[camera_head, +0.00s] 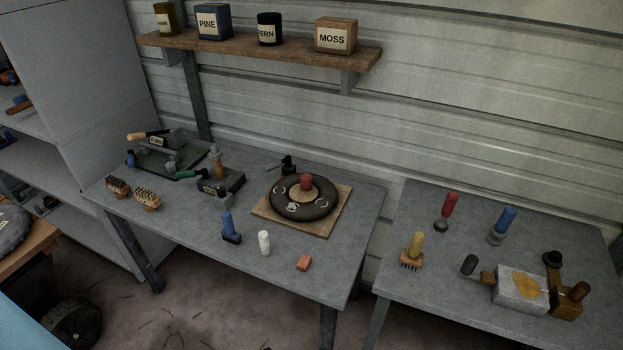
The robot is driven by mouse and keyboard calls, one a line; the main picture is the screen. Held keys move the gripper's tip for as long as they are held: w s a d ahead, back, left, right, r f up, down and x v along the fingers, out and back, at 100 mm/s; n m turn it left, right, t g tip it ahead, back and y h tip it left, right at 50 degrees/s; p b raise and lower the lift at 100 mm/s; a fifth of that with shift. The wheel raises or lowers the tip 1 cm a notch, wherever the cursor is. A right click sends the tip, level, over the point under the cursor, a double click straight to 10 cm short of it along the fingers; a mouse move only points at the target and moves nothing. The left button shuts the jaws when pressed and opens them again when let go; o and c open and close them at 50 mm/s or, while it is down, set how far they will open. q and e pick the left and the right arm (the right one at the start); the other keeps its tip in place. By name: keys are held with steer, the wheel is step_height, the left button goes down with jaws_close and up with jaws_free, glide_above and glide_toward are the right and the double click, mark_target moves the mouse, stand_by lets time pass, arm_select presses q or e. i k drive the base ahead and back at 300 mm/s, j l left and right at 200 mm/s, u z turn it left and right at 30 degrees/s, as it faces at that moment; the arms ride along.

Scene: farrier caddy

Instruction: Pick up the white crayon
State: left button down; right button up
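A white crayon (265,243) stands upright near the front edge of the left grey table (200,234). It looks like a short, pale cylinder. Neither of my grippers is in the view, and nothing covers the crayon.
A round dark tray (328,206) on a wooden board (330,226) sits behind the crayon. Two brushes (147,200) lie at the left. A second grey table (419,289) with several tools stands right, across a gap. A shelf (240,52) hangs above.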

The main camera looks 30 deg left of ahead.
mark_target(263, 244)
steer(key=k+u, duration=0.15)
steer(key=u, duration=1.05)
